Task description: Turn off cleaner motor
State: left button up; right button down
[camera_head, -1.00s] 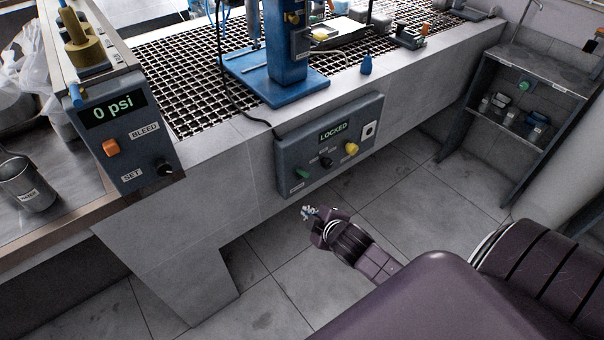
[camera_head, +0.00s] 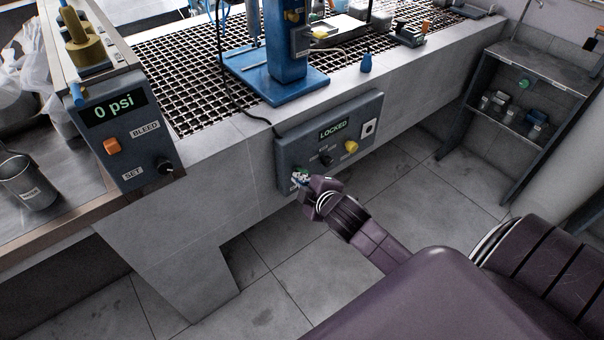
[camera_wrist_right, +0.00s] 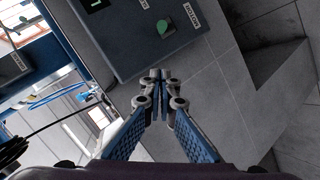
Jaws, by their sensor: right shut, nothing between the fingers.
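A dark grey control panel (camera_head: 372,112) with a lit LOCKED display (camera_head: 333,129) is mounted on the front of the pale bench. It has a black knob (camera_head: 327,161) in the middle and a yellow knob (camera_head: 351,146) to the right. A green knob (camera_wrist_right: 164,29) shows clearly in the right wrist view; in the head view the fingers partly cover it. My right gripper (camera_head: 299,181) is at the panel's lower left, by the green knob. In the wrist view its fingertips (camera_wrist_right: 160,75) are together and empty, apart from the knob in the picture. My left gripper is out of view.
A blue stand (camera_head: 290,84) rests on the bench's metal grating, with a dark cable hanging beside it. A pressure box (camera_head: 140,165) reading 0 psi stands at left near a metal cup (camera_head: 28,182). A shelf unit (camera_head: 537,72) is at right. The floor below is clear.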

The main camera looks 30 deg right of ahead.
aim_at(302, 171)
jog(key=w+d+f, duration=0.4)
jog(key=w+f, duration=0.1)
jog(key=shift+f, duration=0.2)
jog(key=shift+d+f, duration=0.1)
jog(key=shift+f, duration=0.05)
dwell(0.4)
jog(key=shift+s+f+t+b, duration=0.1)
jog(key=shift+t+b, duration=0.2)
